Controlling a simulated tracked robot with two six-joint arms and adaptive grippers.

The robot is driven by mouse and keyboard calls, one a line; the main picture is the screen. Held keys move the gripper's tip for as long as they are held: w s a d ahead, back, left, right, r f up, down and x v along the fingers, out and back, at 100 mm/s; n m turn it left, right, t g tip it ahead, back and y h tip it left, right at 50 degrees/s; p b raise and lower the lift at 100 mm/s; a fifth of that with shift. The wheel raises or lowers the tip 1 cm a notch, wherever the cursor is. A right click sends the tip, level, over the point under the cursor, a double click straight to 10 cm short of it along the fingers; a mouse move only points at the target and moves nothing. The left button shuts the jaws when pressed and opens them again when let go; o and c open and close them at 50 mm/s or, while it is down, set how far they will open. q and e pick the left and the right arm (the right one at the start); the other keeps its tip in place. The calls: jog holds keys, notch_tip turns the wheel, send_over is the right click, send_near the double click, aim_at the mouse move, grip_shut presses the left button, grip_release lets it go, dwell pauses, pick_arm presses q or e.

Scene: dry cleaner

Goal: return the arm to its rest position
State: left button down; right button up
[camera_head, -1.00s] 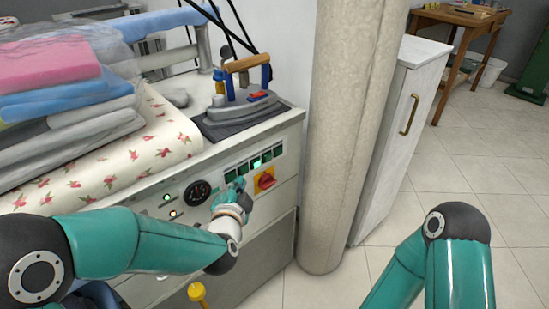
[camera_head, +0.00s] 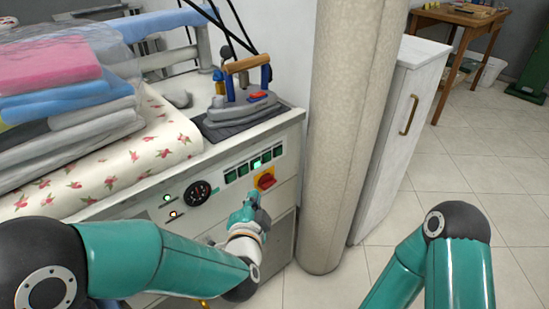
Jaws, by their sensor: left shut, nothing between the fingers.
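My left arm (camera_head: 165,262) comes in from the left in front of the ironing station. Its left gripper (camera_head: 252,200) is shut and empty, in front of the panel, a little below the red-and-yellow rotary switch (camera_head: 265,181). I cannot tell how large the gap between the gripper and the panel is. My right arm (camera_head: 430,255) is at the lower right, bent, and its gripper is out of view.
An iron (camera_head: 242,107) stands on top, beside folded laundry (camera_head: 60,90). A pillar (camera_head: 345,140) and a white cabinet (camera_head: 392,150) stand to the right. Tiled floor (camera_head: 500,180) lies open beyond.

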pick_arm(q)
jog(key=shift+s, duration=0.1)
dwell(0.3)
jog(key=s+a+f+n+g, duration=0.3)
jog(key=f, duration=0.5)
jog(key=s+a+f+n+g, duration=0.2)
jog(key=s+a+f, duration=0.1)
jog(key=f, duration=0.5)
jog(key=s+a+f+n+g, duration=0.3)
jog(key=f, duration=0.5)
jog(key=s+a+f+n+g+h, duration=0.1)
jog(key=s+a+f+n+g, duration=0.25)
jog(key=s, duration=0.55)
jog(key=s+f+n+g+h, duration=0.1)
jog(key=s+f+n+g, duration=0.25)
jog(key=s+f, duration=0.35)
notch_tip(320, 180, up, 26)
jog(key=s+p, duration=0.1)
jog(key=p, duration=2.3)
jog(key=shift+d, duration=0.2)
pick_arm(e)
notch_tip(320, 180, up, 24)
jog(key=shift+r, duration=0.2)
pick_arm(q)
jog(key=shift+f, duration=0.15)
pick_arm(e)
jog(key=shift+s, duration=0.1)
grip_shut()
